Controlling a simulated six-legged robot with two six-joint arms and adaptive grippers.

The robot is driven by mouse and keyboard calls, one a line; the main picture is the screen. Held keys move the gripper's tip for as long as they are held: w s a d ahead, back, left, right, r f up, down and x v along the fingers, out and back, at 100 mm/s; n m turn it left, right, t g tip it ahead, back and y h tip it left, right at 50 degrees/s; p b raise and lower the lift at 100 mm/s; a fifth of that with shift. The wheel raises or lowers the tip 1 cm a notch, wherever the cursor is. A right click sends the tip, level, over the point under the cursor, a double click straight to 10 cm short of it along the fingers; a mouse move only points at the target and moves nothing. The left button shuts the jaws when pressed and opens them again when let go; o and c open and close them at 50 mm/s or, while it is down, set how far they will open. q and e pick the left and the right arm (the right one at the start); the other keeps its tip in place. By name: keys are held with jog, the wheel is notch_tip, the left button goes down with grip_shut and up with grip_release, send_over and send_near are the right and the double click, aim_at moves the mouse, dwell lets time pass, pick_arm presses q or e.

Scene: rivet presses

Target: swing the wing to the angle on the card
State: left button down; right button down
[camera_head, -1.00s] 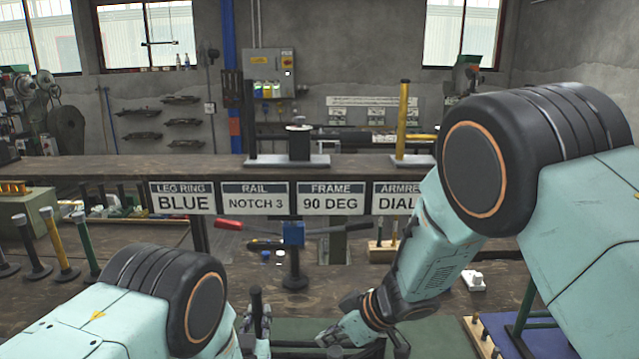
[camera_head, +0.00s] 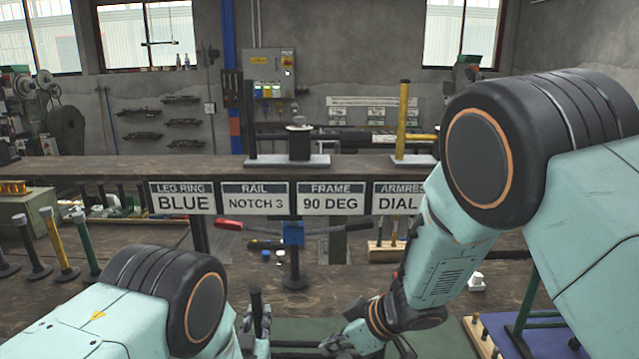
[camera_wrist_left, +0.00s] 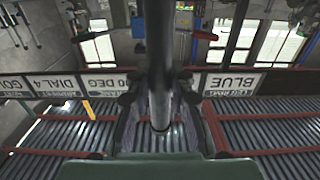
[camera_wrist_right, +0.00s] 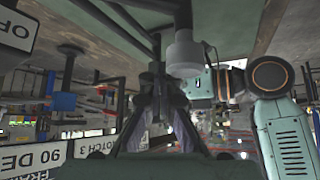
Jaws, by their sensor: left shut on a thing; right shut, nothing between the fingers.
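The card reading FRAME 90 DEG (camera_head: 331,199) hangs on the front of the shelf. My left gripper (camera_wrist_left: 160,112) is shut around a dark upright post (camera_wrist_left: 160,55) in the left wrist view. My right gripper (camera_wrist_right: 160,105) is shut and empty, low and right of the post in the head view. The frames do not clearly show which part is the wing, or its angle.
Other cards read LEG RING BLUE (camera_head: 184,199) and RAIL NOTCH 3 (camera_head: 255,199). A red-handled bar (camera_head: 228,224) on a blue-headed stand (camera_head: 294,260) stands behind my grippers. Loose posts (camera_head: 62,245) stand at left. A peg tray (camera_head: 480,338) lies at lower right.

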aim_at(344, 357)
jog(key=shift+s+d, duration=0.45)
jog(key=shift+s, duration=0.25)
jog(key=shift+s+d, duration=0.4)
jog(key=shift+s, duration=0.25)
jog(key=shift+d, duration=0.1)
jog(key=shift+s+d, duration=0.8)
jog(key=shift+s, duration=0.1)
jog(key=shift+d, duration=0.1)
jog(key=shift+s+d, duration=0.75)
jog(key=shift+d, duration=0.2)
jog(key=shift+d, duration=0.1)
